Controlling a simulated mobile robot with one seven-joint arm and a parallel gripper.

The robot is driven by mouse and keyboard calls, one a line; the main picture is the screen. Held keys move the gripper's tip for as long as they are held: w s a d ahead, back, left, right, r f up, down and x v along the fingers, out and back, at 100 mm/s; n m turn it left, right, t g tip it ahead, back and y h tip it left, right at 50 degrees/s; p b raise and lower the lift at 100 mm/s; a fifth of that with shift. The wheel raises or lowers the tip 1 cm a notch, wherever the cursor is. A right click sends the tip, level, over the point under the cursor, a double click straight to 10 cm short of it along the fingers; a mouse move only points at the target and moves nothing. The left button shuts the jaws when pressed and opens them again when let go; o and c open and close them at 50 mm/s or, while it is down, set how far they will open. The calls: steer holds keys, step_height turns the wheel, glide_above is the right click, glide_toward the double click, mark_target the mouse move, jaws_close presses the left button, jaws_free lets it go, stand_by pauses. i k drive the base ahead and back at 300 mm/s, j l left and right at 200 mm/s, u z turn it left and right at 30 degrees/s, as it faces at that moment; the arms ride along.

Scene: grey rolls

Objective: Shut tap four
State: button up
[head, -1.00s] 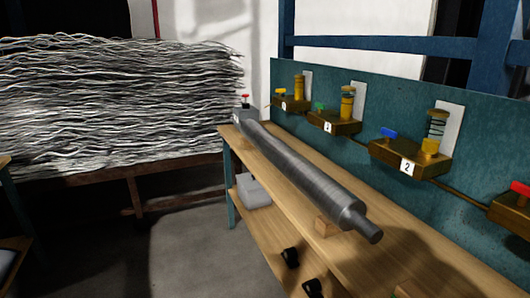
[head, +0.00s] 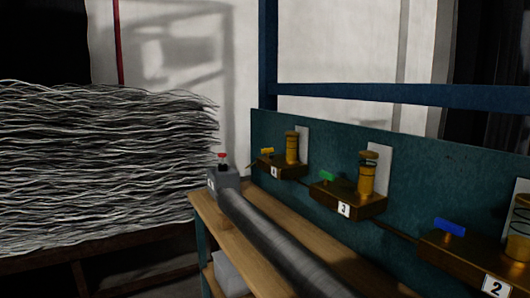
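A row of brass taps with coloured handles and numbered white labels is fixed along a teal panel (head: 440,185). The farthest tap (head: 284,166) has a yellow handle (head: 266,151) and a brass cylinder on top. Its label is small, but the digit looks like a 4. The nearer tap labelled 3 (head: 355,200) has a green handle (head: 327,176). The closest tap labelled 2 (head: 460,255) has a blue handle (head: 449,227) and is cut by the right edge. I cannot tell from the handles which taps are open. My gripper is not in view.
A grey metal roll (head: 275,242) lies along the wooden bench (head: 205,213) in front of the taps. A grey block with a red knob (head: 222,160) stands at the bench's far end. A large pile of wavy grey strands (head: 100,165) fills the left. Blue frame bars (head: 390,95) rise behind the panel.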

mark_target(267, 151)
steer(key=i+j, duration=0.3)
steer(key=i, duration=0.15)
steer(key=i+j+u, duration=0.1)
steer(key=i+j, duration=0.45)
steer(key=i, duration=0.3)
steer(key=i+j+u, duration=0.1)
steer(key=i+j, duration=0.15)
steer(key=i, duration=0.2)
steer(key=i+j, duration=0.2)
steer(key=i, duration=0.25)
